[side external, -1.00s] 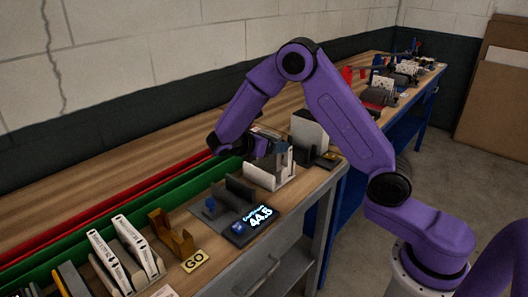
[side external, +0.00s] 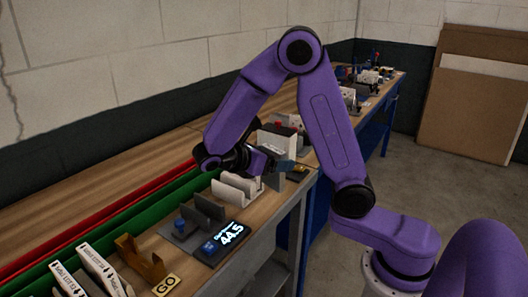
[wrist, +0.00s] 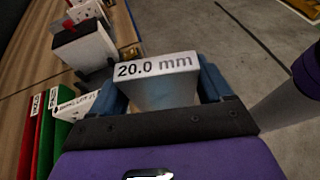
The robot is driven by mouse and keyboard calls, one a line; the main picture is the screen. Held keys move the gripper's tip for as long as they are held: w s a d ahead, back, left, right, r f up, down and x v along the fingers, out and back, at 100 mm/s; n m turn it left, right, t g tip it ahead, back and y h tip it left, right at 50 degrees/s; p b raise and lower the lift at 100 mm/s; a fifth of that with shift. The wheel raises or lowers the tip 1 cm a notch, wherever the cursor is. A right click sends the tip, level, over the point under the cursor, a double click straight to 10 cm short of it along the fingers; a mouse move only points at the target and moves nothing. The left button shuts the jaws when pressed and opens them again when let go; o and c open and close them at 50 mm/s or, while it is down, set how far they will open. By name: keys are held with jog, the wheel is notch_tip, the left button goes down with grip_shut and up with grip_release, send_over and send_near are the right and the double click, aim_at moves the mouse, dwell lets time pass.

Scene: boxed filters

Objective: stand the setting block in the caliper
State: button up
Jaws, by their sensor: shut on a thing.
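My gripper (wrist: 165,90) is shut on the setting block (wrist: 158,92), a pale block whose white upper face reads "20.0 mm". The blue fingers grip it from both sides. In the side view my gripper (side external: 284,164) is above the bench near its front edge, beyond the white cradle; the block cannot be made out clearly there. The caliper (side external: 205,210) is on the bench to the left and nearer the camera. It has upright grey jaws with a gap between them, a blue knob, and a display reading 44.5. My gripper is apart from it.
The white cradle (side external: 238,188) stands between the caliper and my gripper. A brown bracket (side external: 140,262), a GO plate (side external: 167,286) and white filter boxes (side external: 98,268) are at front left. Green (side external: 130,210) and red (side external: 90,226) channels run behind. Other items crowd the bench's far end.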

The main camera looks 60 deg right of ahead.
aim_at(277, 182)
jog(key=s+a+f+m+g+y, duration=0.1)
jog(key=m+g+y, duration=0.1)
jog(key=m, duration=0.1)
jog(key=s+a+f+m+g+y, duration=0.1)
jog(key=m+g+y, duration=0.1)
jog(key=g, duration=0.1)
jog(key=s+a+f+m+g+y, duration=0.1)
jog(key=m+g, duration=0.2)
jog(key=shift+s+a+f+m+y, duration=0.2)
jog(key=shift+f+m+y, duration=0.1)
jog(key=shift+f+y, duration=0.1)
jog(key=w+a+m+t+y, duration=0.3)
jog(key=w+a+m+y, duration=0.7)
jog(key=m+y, duration=0.75)
jog(key=w+d+r+m+t+y, duration=0.2)
jog(key=w+r+m+t+y, duration=0.1)
jog(key=w+m+t, duration=0.4)
jog(key=w+r+t, duration=0.1)
jog(key=w, duration=0.1)
jog(key=shift+w+r, duration=0.3)
jog(key=shift+d+y, duration=0.15)
jog(key=shift+y, duration=0.1)
jog(key=shift+f, duration=2.35)
jog(key=shift+f, duration=3.45)
